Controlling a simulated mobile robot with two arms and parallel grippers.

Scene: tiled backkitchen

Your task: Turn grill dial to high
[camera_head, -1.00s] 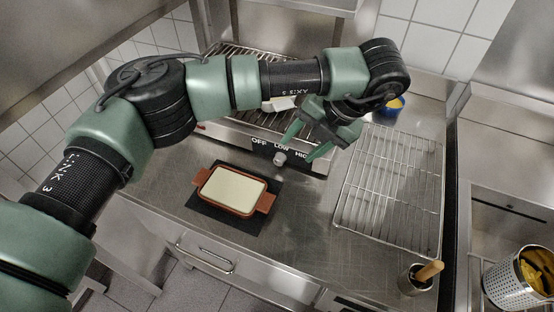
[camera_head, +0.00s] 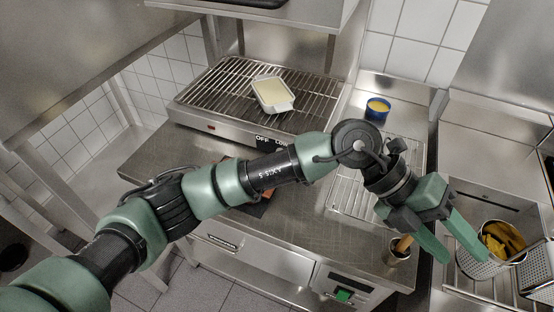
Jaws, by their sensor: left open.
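The grill (camera_head: 215,88) stands at the back of the steel counter with a wire grate on top. Its front panel carries a dark label (camera_head: 264,141) where "OFF" and part of "LOW" can be read. The dial and the "HIGH" mark are hidden behind my left arm, so the dial's setting cannot be seen. My left gripper (camera_head: 464,256) is open and empty, at the right of the view, well away from the grill panel. It hangs beside a perforated steel container. My right gripper is not in view.
A white dish (camera_head: 272,95) with pale yellow content sits on the grate. A blue bowl (camera_head: 377,108) stands right of the grill. A wire rack (camera_head: 346,192), a steel cup with a wooden handle (camera_head: 399,250) and a perforated container (camera_head: 480,266) are near my arm. The orange dish is mostly hidden.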

